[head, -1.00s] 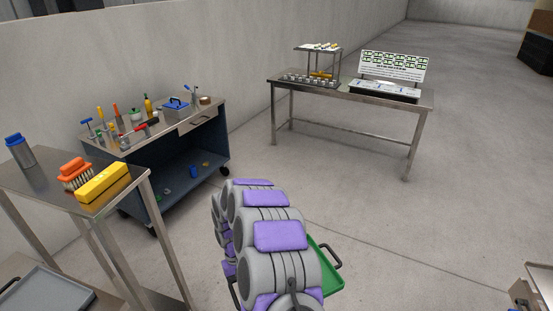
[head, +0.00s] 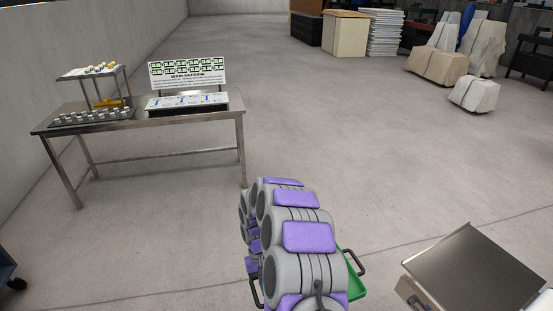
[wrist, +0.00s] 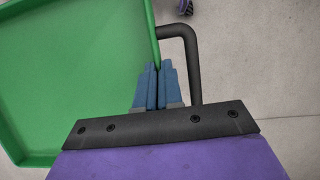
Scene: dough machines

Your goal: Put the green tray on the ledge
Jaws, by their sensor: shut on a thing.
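The green tray (wrist: 75,75) fills the left of the wrist view, with a raised rim and a dark handle (wrist: 193,62) on its right side. My gripper (wrist: 159,68) is shut at that edge, its blue fingers close together on the tray's rim beside the handle. In the head view a corner of the green tray (head: 353,277) shows past my arm, with handles sticking out on both sides; my arm hides most of it and the gripper. The tray is held above the floor. I cannot tell which surface is the ledge.
A metal table (head: 150,127) at left holds a small rack (head: 95,75), a sign board (head: 188,73) and small parts. A metal-topped cabinet (head: 478,270) stands at lower right, near the tray. Wrapped bundles (head: 436,66) and boxes (head: 345,35) are far back. The middle floor is clear.

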